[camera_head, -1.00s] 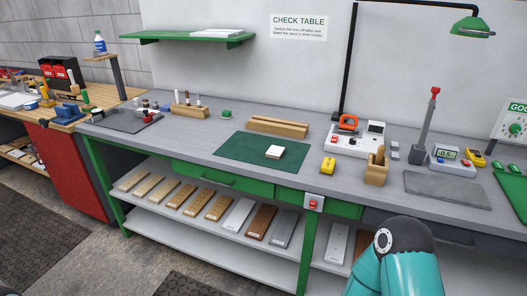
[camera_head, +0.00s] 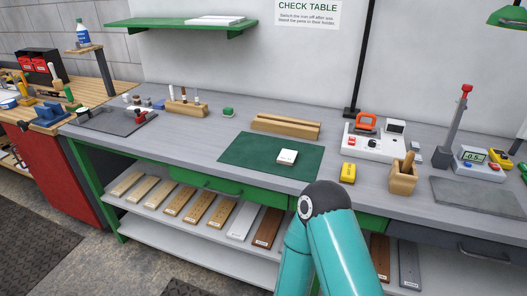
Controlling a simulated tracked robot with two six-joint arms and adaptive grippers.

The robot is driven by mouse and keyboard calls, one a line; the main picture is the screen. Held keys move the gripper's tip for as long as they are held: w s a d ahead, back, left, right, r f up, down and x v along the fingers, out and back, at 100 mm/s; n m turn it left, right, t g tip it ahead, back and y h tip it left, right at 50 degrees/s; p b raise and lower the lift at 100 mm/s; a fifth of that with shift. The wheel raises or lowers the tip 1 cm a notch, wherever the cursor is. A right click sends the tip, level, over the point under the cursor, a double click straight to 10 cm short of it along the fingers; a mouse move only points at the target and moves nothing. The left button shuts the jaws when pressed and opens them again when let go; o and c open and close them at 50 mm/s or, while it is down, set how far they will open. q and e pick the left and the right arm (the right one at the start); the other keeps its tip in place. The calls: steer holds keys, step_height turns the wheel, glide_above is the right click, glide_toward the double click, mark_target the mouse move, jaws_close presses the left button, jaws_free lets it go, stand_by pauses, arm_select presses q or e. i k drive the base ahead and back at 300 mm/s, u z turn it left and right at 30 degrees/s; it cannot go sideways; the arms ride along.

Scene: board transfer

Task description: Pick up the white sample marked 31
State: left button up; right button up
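A small white block (camera_head: 287,157), the likely sample, lies flat on the dark green mat (camera_head: 245,153) on the workbench. Any number on it is too small to read. My teal arm is in view at the bottom, right of centre, below and in front of the mat. No gripper fingers can be made out on it, and I cannot tell which arm it is. Nothing touches the white block.
A wooden block rail (camera_head: 287,125) lies behind the mat. A yellow item (camera_head: 348,172), a white device (camera_head: 372,143) and a wooden holder (camera_head: 402,177) stand to its right. A pen rack (camera_head: 187,107) stands to the left. Boards lie on the shelf below.

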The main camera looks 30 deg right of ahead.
mark_target(287, 157)
steer(key=z, duration=0.05)
steer(key=i, duration=0.45)
steer(key=z, duration=0.65)
